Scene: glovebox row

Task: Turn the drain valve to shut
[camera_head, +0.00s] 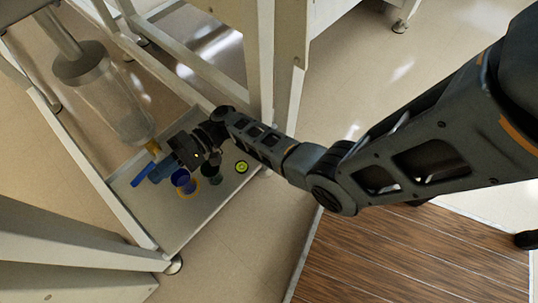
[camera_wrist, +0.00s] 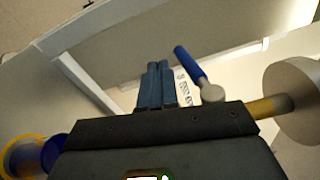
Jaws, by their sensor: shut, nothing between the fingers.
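The drain valve's blue lever (camera_wrist: 190,65) slants up and left from a pale round hub (camera_wrist: 212,93) in the wrist view. A yellow fitting (camera_wrist: 268,106) runs from beside the hub to a pale cylinder (camera_wrist: 297,100) at the right. In the head view the blue lever (camera_head: 141,172) shows below the clear cylinder (camera_head: 112,100) with its yellow tip (camera_head: 152,147). My gripper (camera_wrist: 155,78) has its blue fingers together and empty, left of the lever with a small gap in the picture. It also shows in the head view (camera_head: 160,169).
A shallow grey tray (camera_head: 190,222) lies under the valve between white frame legs. A blue-and-yellow round item (camera_head: 184,181), a dark green cup (camera_head: 212,173) and a yellow-green disc (camera_head: 241,167) are close by my gripper. A white post (camera_head: 287,80) stands behind my forearm.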

